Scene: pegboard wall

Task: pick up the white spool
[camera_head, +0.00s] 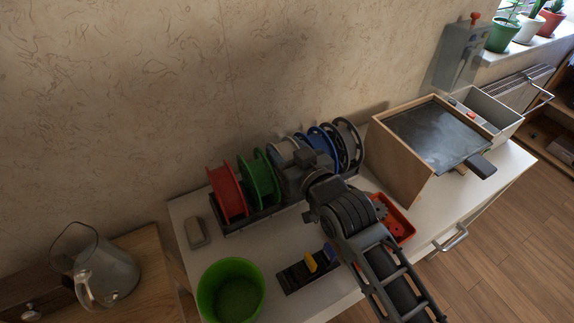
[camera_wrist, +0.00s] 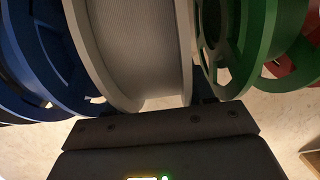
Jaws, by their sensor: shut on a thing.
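The white spool (camera_head: 283,147) stands in the row of spools on the dark rack (camera_head: 262,212), between a green spool (camera_head: 259,176) and a blue spool (camera_head: 322,146). My gripper (camera_head: 291,168) reaches it from the front and hides most of it in the head view. In the wrist view the white spool (camera_wrist: 140,45) is upright and fills the middle, close against the dark gripper body. My gripper is shut on the white spool. Its fingertips are mostly hidden, and I cannot tell whether the spool is lifted off the rack.
A red spool (camera_head: 227,193) and a black spool (camera_head: 349,142) stand at the row's ends. A wooden box with a dark top (camera_head: 437,132) is to the right. A green bucket (camera_head: 231,292), a red tray (camera_head: 397,222) and a dark holder (camera_head: 297,279) lie in front.

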